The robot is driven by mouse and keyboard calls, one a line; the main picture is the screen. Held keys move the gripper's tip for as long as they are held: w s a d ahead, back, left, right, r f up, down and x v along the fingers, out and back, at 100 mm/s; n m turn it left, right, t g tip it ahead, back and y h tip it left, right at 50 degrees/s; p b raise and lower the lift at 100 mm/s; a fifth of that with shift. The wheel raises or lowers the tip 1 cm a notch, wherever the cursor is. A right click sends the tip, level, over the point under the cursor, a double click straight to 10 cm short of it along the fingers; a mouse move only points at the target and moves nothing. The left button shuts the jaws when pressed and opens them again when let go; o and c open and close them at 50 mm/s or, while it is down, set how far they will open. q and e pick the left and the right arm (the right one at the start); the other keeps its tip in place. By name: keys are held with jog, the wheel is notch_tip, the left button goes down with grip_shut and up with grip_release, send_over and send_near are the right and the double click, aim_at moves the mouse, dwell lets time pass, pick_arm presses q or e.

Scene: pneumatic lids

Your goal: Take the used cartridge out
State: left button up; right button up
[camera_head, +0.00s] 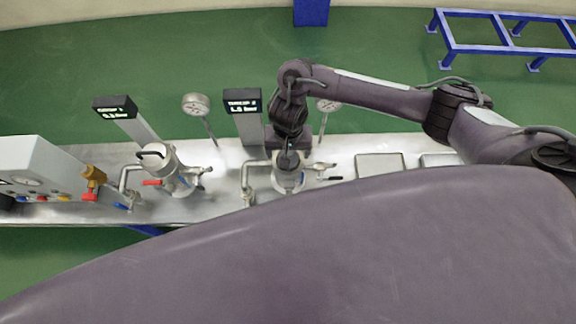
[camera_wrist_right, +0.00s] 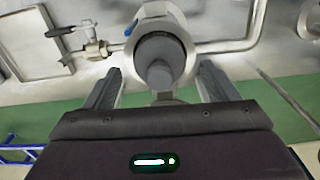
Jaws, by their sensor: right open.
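The used cartridge (camera_wrist_right: 160,57) shows in the right wrist view as a dark grey round piece in the open mouth of a metal housing (camera_wrist_right: 177,12). In the head view this housing (camera_head: 288,184) stands under my right arm, at the drop 2 display. My right gripper (camera_wrist_right: 161,78) is open, with one finger on each side of the cartridge in the picture. I cannot tell whether the fingers touch it. In the head view the right gripper (camera_head: 289,152) points down over the housing and hides most of its top. My left gripper is not in view.
Another housing (camera_head: 163,168), with a black-handled lid, stands to the left beside the drop 1 display (camera_head: 115,106). Gauges (camera_head: 196,105), pipes and valves surround the housings. A flat tray (camera_head: 380,166) lies to the right. A control box (camera_head: 45,168) stands at far left.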

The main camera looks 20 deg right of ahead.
notch_tip(320, 180, down, 3)
jog(key=shift+r, duration=0.15)
jog(key=c, duration=1.6)
jog(key=shift+c, duration=0.3)
jog(key=shift+r, duration=0.15)
